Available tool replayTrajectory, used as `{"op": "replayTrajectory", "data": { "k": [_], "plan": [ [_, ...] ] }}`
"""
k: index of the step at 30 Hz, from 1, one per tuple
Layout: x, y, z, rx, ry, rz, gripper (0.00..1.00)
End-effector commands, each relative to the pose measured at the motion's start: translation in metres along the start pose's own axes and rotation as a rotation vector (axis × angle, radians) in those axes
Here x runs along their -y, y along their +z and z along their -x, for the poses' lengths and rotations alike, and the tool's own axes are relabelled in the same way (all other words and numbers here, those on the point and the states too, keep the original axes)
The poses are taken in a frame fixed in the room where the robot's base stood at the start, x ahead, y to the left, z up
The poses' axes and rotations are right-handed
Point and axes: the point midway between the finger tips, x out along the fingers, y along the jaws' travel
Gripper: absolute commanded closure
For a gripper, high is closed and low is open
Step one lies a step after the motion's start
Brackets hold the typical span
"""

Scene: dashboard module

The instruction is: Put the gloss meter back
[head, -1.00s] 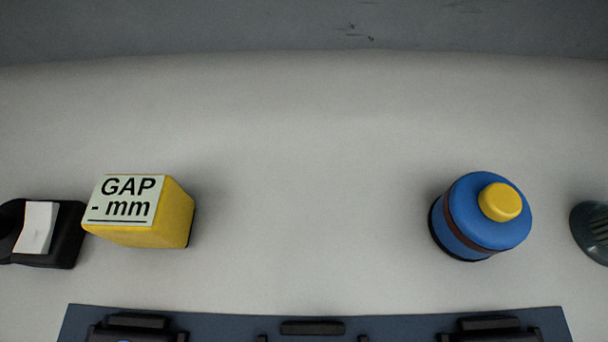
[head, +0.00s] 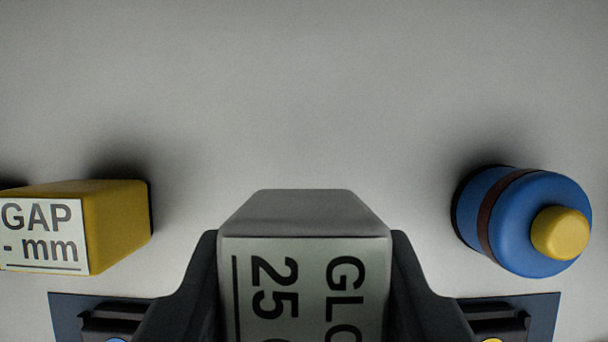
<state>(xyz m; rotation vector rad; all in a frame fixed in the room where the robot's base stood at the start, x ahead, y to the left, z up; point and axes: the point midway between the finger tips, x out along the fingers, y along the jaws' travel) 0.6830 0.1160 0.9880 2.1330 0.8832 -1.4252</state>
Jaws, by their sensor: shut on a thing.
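The gloss meter (head: 304,215) is a grey block with a pale label reading "GLO" and "25", its text turned sideways. It is at the bottom middle of the head view, and its lower part is cut off by the picture edge. My gripper (head: 305,290) is shut on it, with one dark finger against its left side and one against its right. Whether the meter touches the surface below cannot be told.
A yellow block labelled "GAP - mm" (head: 115,225) stands to the left on the pale surface (head: 300,100). A blue cylinder with a yellow knob (head: 525,222) stands to the right. The surface between and beyond them is clear.

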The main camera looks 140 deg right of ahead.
Motion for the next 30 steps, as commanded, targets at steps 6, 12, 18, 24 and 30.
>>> {"op": "replayTrajectory", "data": {
  "k": [6, 12, 18, 24, 30],
  "plan": [
    [0.000, 0.005, -0.012, 0.000, 0.000, 0.000, 0.93],
    [0.000, 0.013, -0.031, 0.002, -0.001, 0.000, 0.93],
    [0.000, 0.017, -0.049, 0.000, 0.000, 0.000, 0.93],
    [0.000, 0.016, -0.049, 0.000, 0.000, 0.000, 0.93],
    [0.000, 0.018, -0.051, 0.000, 0.000, 0.000, 0.54]
  ]
}}
